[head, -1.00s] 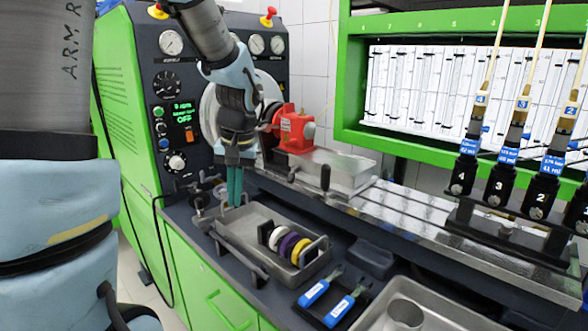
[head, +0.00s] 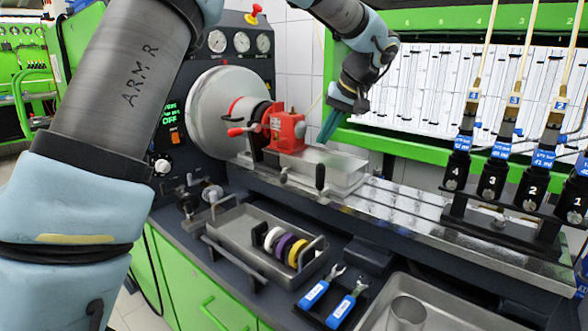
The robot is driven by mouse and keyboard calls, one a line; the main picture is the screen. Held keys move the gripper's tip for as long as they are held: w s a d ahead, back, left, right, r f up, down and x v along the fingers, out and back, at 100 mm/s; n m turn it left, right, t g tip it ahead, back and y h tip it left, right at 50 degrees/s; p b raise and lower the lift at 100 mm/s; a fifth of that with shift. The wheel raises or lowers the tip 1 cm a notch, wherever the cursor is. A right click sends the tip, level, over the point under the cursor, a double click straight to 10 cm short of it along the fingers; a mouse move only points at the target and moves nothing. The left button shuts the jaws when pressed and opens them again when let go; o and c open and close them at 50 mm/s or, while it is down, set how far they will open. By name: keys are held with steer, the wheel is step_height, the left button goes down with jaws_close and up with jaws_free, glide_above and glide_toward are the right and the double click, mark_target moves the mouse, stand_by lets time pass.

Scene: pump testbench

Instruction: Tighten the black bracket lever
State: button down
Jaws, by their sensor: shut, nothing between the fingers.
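A black upright lever (head: 320,178) stands at the front edge of the bench rail, before the metal tray below the red pump. A second, smaller dark lever (head: 284,174) is to its left; I cannot tell for certain which is the bracket lever. The red pump (head: 286,131) sits on the rail with a red-handled lever (head: 237,131) on its left. My gripper (head: 324,138) has teal fingers, shut and empty, pointing down to the right of the pump. In the picture it is above the black lever and apart from it.
A shiny tray (head: 345,172) lies on the rail under the gripper. Black injectors (head: 494,180) stand in a row at the right. A metal tray (head: 233,223) with coloured rings and two blue-handled wrenches (head: 329,298) are in front. A green frame (head: 400,150) is behind.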

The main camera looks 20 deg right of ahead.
steer(key=p, duration=0.4)
glide_toward(285, 174)
steer(key=d+f, duration=0.1)
steer(key=f, duration=0.1)
steer(key=d+f, duration=0.1)
steer(key=f, duration=0.1)
steer(key=shift+d, duration=0.4)
steer(key=shift+w+a+f+p, duration=0.4)
steer(key=shift+a+f, duration=0.1)
steer(key=shift+a, duration=0.3)
steer(key=shift+w+a+f+p, duration=0.4)
steer(key=shift+a+f, duration=0.15)
steer(key=shift+a, duration=0.25)
